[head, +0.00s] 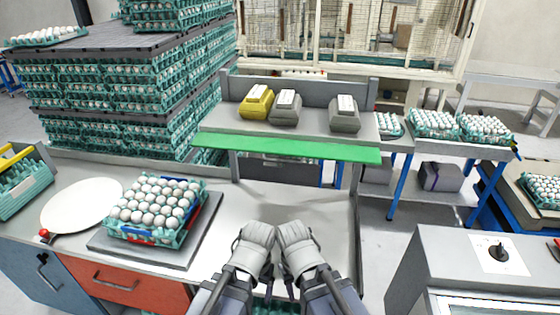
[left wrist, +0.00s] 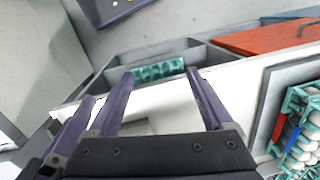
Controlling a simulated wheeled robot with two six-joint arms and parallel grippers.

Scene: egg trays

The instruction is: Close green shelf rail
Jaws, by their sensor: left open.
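The green shelf rail (head: 285,147) is a long flat bar along the front edge of the grey shelf (head: 300,127) above the workbench. It slopes slightly down to the right and looks tilted outward, lying nearly flat. My left gripper (head: 266,274) is low at the bottom middle of the head view, well below and in front of the rail. In the left wrist view its purple fingers (left wrist: 158,78) are apart with nothing between them. My right gripper (head: 291,286) is close beside the left one; its fingertips are mostly hidden.
Yellow and grey cartons (head: 257,101) stand on the shelf. A tray of eggs (head: 178,238) and a white round board (head: 80,206) lie on the bench at left. Tall egg-tray stacks stand behind. The bench between grippers and shelf is clear.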

